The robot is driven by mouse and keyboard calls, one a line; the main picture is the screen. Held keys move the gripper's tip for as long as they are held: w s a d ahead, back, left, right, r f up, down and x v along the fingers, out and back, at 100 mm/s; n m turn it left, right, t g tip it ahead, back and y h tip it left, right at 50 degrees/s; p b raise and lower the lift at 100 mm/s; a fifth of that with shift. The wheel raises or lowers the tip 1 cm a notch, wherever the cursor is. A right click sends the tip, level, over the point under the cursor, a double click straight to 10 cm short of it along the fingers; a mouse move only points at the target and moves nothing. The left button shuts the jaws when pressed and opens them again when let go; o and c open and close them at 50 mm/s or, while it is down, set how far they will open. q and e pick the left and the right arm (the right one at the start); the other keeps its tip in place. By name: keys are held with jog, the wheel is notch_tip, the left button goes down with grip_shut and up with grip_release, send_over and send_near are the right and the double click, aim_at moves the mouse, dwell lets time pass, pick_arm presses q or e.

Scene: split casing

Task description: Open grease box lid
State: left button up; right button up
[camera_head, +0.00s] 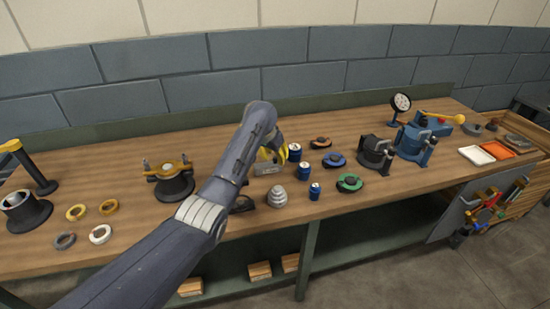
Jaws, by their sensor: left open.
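My left arm reaches in from the lower left over the middle of the workbench. My left gripper (273,150) is at its far end, small and partly hidden by my own wrist. Its jaws are open, with yellow parts showing. A small pale metal box-like thing (267,168) sits right under and beside the gripper. It may be the grease box, but its lid cannot be made out. I cannot tell whether the gripper touches it. My right gripper is out of view.
Blue cans (294,152) stand just right of the gripper. A grey ribbed dome (277,197) stands in front. A yellow-topped fixture (170,180) and loose rings (76,212) lie left. Blue vise-like equipment (420,139) and trays (477,155) stand right. The bench's front middle-right has bare wood.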

pick_arm(q)
jog(key=shift+w+f, duration=0.15)
jog(key=shift+f, duration=0.15)
grip_shut()
dwell(0.3)
dwell(0.3)
